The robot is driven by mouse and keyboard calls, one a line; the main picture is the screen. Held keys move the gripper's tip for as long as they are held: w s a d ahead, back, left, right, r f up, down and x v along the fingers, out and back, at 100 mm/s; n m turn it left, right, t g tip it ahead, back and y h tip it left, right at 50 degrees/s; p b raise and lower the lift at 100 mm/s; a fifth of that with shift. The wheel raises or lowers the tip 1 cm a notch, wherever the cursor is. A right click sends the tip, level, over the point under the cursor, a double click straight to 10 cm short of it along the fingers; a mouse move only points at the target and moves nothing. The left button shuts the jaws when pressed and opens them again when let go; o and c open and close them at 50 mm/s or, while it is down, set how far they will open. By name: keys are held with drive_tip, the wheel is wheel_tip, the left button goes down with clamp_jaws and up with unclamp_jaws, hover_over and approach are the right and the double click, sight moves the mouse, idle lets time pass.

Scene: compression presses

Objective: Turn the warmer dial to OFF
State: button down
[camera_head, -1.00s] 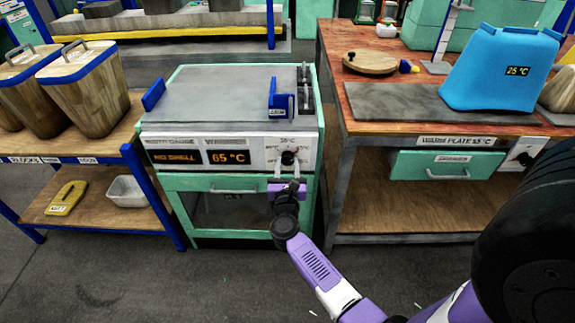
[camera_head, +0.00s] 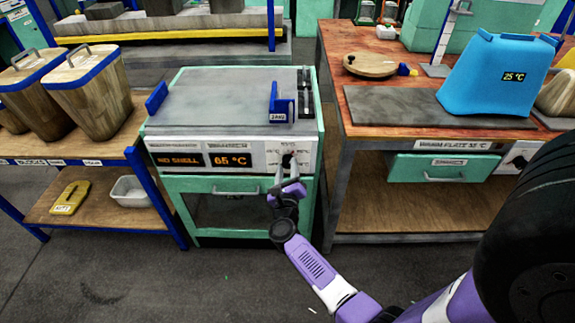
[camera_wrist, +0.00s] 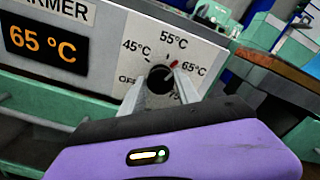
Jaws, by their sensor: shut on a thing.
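The warmer dial (camera_wrist: 160,78) is a dark round knob on the white panel of the green press station. It also shows in the head view (camera_head: 289,160), partly covered. Its red mark lies near the 65°C label in the wrist view. Labels 45°C and 55°C are clear; OFF, at lower left, and the one at lower right are partly hidden by the fingers. The warmer display (camera_wrist: 45,42) reads 65 °C. My gripper (camera_wrist: 163,84) is shut on the dial, one finger on each side; it shows from behind in the head view (camera_head: 288,168).
A blue handle (camera_head: 283,105) stands on the station top above the panel. A wooden bench (camera_head: 362,190) with a blue container (camera_head: 490,85) stands to the right. A shelf with wooden bins (camera_head: 92,85) stands left.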

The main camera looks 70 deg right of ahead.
drive_tip(key=n+p, duration=0.2)
drive_tip(key=n, duration=0.2)
drive_tip(key=shift+w+a+n, duration=0.1)
drive_tip(key=shift+n, duration=0.2)
drive_tip(key=n+p, duration=0.2)
drive_tip(key=n, duration=0.1)
drive_tip(key=shift+n, duration=0.4)
drive_tip(key=n+p, duration=0.1)
drive_tip(key=n, duration=0.3)
drive_tip(key=shift+f+p, duration=0.1)
drive_tip(key=shift+p, duration=0.3)
drive_tip(key=n+p, duration=0.1)
drive_tip(key=n, duration=0.3)
drive_tip(key=shift+f, duration=0.1)
drive_tip(key=n+p, duration=0.2)
drive_tip(key=n, duration=0.4)
drive_tip(key=shift+f, duration=0.15)
drive_tip(key=n+p, duration=0.1)
drive_tip(key=n, duration=0.2)
drive_tip(key=n+p, duration=0.1)
drive_tip(key=n, duration=0.2)
drive_tip(key=shift+s+n, duration=0.2)
drive_tip(key=shift+n, duration=0.2)
drive_tip(key=shift+f, duration=0.1)
